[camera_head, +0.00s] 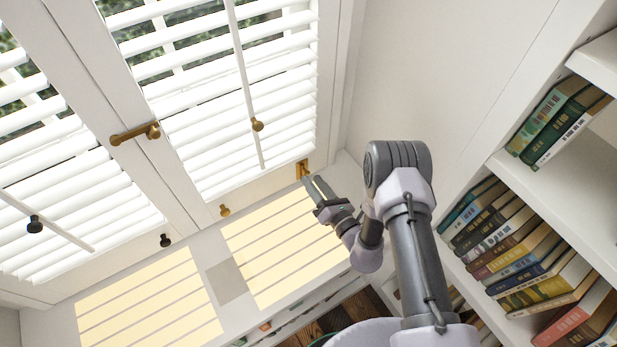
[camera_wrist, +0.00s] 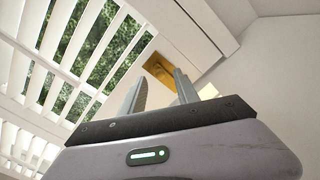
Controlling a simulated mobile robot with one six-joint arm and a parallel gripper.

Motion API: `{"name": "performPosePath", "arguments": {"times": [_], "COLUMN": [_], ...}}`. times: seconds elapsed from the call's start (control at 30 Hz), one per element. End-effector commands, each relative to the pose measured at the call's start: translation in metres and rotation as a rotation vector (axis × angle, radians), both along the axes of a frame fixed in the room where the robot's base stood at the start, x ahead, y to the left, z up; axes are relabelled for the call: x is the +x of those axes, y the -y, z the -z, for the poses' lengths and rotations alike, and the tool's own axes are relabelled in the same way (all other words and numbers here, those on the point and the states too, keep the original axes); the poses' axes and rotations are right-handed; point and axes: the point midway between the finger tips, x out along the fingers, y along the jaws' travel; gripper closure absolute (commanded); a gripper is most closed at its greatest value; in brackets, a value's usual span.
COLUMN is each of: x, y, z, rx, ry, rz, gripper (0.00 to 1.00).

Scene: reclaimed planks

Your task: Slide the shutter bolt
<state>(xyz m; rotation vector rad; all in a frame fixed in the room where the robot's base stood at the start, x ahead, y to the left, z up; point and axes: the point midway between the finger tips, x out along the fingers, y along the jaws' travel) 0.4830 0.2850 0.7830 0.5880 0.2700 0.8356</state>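A brass bolt fitting (camera_head: 302,168) sits at the lower right corner of the right louvred shutter. A brass bar with a knob (camera_head: 134,133) lies across the stiles where the two shutters meet. My gripper (camera_head: 312,180) is just below the corner fitting, its two fingers pointing up at it. In the wrist view the fingers of my gripper (camera_wrist: 160,76) are apart, with nothing visible gripped. The brass plate (camera_wrist: 159,67) shows just beyond the fingertips. A brighter brass part is partly hidden behind the right finger. I cannot tell whether the fingers touch the fitting.
Brass knobs (camera_head: 257,125) and black knobs (camera_head: 35,225) are on the shutter rods and lower rails. A sunlit sill (camera_head: 226,281) runs beneath the shutters. A bookcase (camera_head: 561,178) full of books stands at the right. The white wall (camera_head: 430,80) between them is bare.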

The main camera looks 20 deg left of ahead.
Motion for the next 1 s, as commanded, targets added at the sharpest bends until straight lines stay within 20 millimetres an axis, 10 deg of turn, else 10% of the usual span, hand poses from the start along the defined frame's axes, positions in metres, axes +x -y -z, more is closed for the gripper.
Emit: {"name": "performPosePath", "arguments": {"times": [0.57,0.77,1.0], "x": [0.024,0.024,0.024], "y": [-0.028,-0.028,-0.028], "z": [0.0,0.0,0.0], "rx": [-0.001,0.0,0.0], "ry": [-0.002,-0.002,-0.002], "rz": [0.001,0.0,0.0], "gripper": [0.63,1.0,1.0]}}
